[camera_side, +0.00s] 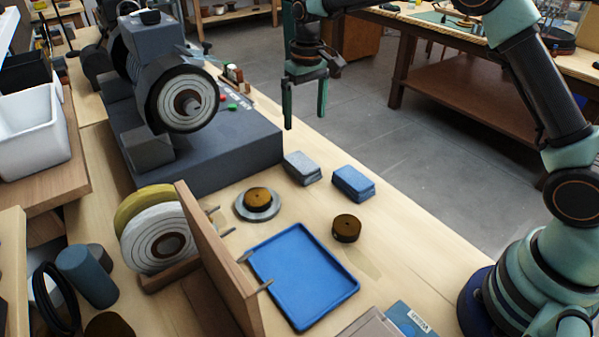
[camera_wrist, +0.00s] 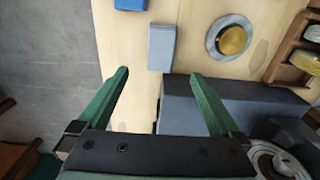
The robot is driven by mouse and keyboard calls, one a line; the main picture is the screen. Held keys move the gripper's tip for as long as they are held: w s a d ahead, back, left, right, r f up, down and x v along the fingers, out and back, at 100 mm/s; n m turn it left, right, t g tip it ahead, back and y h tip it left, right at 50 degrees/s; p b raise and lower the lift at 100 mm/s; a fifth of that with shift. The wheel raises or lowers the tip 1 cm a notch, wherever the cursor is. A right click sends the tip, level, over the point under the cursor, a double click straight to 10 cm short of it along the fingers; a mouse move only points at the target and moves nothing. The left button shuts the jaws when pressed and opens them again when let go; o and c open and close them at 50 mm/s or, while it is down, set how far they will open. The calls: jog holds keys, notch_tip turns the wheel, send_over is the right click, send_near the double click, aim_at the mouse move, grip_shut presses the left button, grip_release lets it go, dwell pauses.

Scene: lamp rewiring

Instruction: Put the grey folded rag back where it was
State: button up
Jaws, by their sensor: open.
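The grey folded rag (camera_side: 302,167) lies flat on the bench, between the grey machine and the blue folded cloth. In the wrist view the grey rag (camera_wrist: 162,47) lies ahead of the fingers, near the bench edge. My gripper (camera_side: 305,108) hangs above and beyond the rag in the side view, pointing down, over the far edge of the bench. Its fingers are apart with nothing between them; the wrist view shows both green fingertips (camera_wrist: 160,75) spread wide. The rag is not touched by the gripper.
A blue folded cloth (camera_side: 353,183) lies right of the rag. A grey dish with a brown disc (camera_side: 257,201), another brown disc (camera_side: 346,228) and a blue tray (camera_side: 302,270) are nearby. The machine (camera_side: 235,150) stands left.

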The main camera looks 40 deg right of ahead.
jog(key=s+d+r+t, duration=0.1)
jog(key=s+d+r, duration=0.1)
jog(key=s+r, duration=0.4)
jog(key=s+d+r+t, duration=0.1)
jog(key=s+r+t, duration=0.1)
jog(key=s, duration=0.7)
jog(key=s+d+r+t, duration=0.1)
jog(key=s+r+t, duration=0.1)
jog(key=s, duration=0.6)
jog(key=shift+s+d, duration=0.35)
jog(key=shift+s, duration=0.05)
